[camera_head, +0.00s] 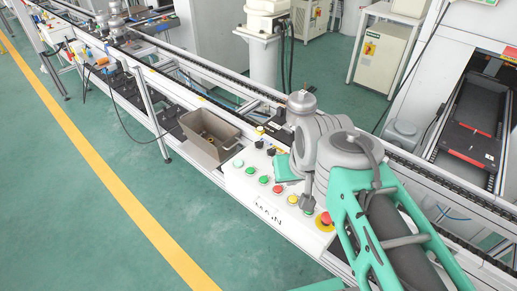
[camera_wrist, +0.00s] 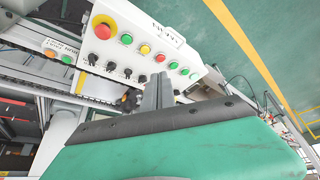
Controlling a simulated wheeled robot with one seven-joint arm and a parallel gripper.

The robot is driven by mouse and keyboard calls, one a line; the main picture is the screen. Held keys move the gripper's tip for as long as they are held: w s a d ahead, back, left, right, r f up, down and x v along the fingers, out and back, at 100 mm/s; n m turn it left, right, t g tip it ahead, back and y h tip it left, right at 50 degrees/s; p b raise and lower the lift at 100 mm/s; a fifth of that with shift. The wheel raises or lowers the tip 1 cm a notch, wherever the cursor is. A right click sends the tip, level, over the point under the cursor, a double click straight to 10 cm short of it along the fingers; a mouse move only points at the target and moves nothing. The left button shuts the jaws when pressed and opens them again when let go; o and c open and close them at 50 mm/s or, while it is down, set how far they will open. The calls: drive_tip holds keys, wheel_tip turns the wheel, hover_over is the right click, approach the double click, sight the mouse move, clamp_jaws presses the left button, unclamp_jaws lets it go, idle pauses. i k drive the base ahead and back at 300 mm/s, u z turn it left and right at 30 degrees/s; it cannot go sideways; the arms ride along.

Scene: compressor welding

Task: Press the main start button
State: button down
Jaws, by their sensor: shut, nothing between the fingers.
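A white control panel (camera_head: 245,185) holds a row of coloured buttons; it also shows in the wrist view (camera_wrist: 148,25). There the row has a red mushroom button on yellow (camera_wrist: 103,28), a green button (camera_wrist: 126,38), a yellow one (camera_wrist: 145,49), a red one (camera_wrist: 160,57) and several more green ones. Left of the panel are a separate green button (camera_wrist: 67,59) and an orange-red button (camera_wrist: 52,56) beside a small label, hard to read. My gripper (camera_wrist: 160,88) is shut and empty, over the panel's lower edge. In the head view, my arm hides part of the panel.
Black selector knobs (camera_wrist: 110,66) line the panel below the coloured row. A grey-brown bin (camera_head: 210,138) stands on the line left of the panel. The conveyor (camera_head: 215,85) runs behind it. Green floor with a yellow stripe (camera_head: 110,165) is open at left.

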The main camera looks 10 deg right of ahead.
sight(250, 170)
drive_tip(key=u, duration=0.6)
drive_tip(key=i, duration=0.4)
drive_tip(key=u, duration=1.5)
